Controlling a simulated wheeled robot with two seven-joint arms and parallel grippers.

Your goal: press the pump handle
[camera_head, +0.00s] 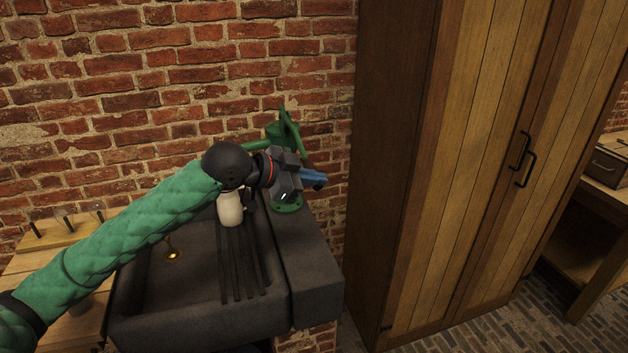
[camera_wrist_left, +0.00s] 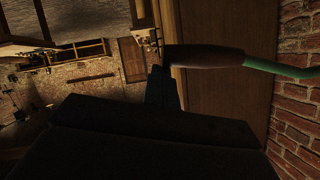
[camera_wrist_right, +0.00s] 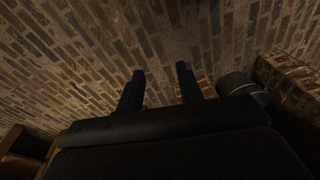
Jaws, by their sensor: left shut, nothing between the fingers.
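The green pump (camera_head: 285,130) stands at the back right of the dark sink against the brick wall, its round green base (camera_head: 288,208) on the ledge. My left gripper (camera_head: 316,180) is in front of the pump and hides part of it. In the left wrist view, the pump handle (camera_wrist_left: 205,57) has a brown grip on a green rod. There the closed left fingers (camera_wrist_left: 162,75) are right beside the grip's end; I cannot tell whether they touch. My right gripper (camera_wrist_right: 160,70) is open and empty, with brick paving beyond it; it is outside the head view.
A cream jar (camera_head: 230,208) stands on the dark slats in the sink (camera_head: 190,290), partly behind my left wrist. A wooden stand with pegs (camera_head: 60,232) is at the left. A tall wooden cabinet (camera_head: 450,180) is close on the right.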

